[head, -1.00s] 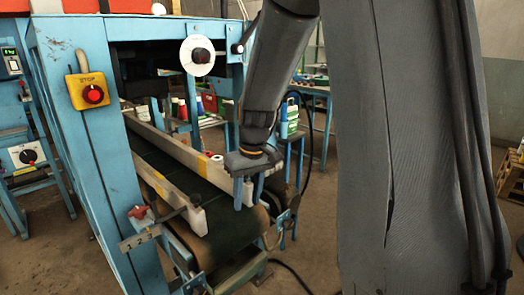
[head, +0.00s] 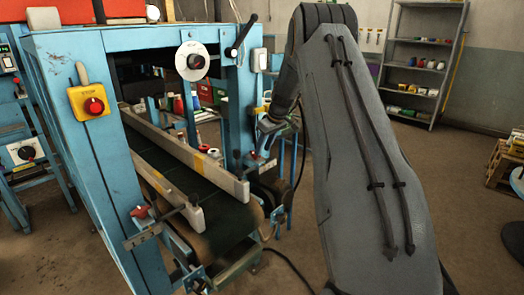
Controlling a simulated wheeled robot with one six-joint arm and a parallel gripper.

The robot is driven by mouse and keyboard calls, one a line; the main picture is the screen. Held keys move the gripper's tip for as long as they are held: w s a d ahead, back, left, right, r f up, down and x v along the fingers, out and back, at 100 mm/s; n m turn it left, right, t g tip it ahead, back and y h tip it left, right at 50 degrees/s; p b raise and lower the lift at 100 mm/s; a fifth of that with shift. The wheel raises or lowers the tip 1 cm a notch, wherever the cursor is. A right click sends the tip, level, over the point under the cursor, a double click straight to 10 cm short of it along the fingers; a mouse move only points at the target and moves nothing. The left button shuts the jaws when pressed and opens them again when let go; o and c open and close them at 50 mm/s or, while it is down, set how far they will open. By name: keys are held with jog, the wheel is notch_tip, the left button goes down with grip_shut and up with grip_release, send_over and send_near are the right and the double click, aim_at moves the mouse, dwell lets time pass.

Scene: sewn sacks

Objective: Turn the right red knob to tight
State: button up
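The right red knob (head: 255,157) shows as a small red spot on the right side of the blue conveyor machine, beyond the right guide rail. My gripper (head: 265,145) points down just above and beside this knob. Its fingers are small and dark here, and I cannot tell their gap or whether they touch the knob. The left red knob (head: 141,211) sits on a scaled bracket at the near left of the belt, clear of my arm.
A blue frame post stands just left of my gripper, with a black lever (head: 241,36) above. The guide rail (head: 190,152) runs along the dark belt (head: 165,165). A yellow stop box (head: 89,101) is at left. Shelves (head: 425,60) stand far right; open floor lies between.

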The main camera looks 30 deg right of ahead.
jog(key=shift+p+x, duration=0.3)
jog(key=shift+x, duration=1.15)
jog(key=shift+r, duration=0.1)
grip_shut()
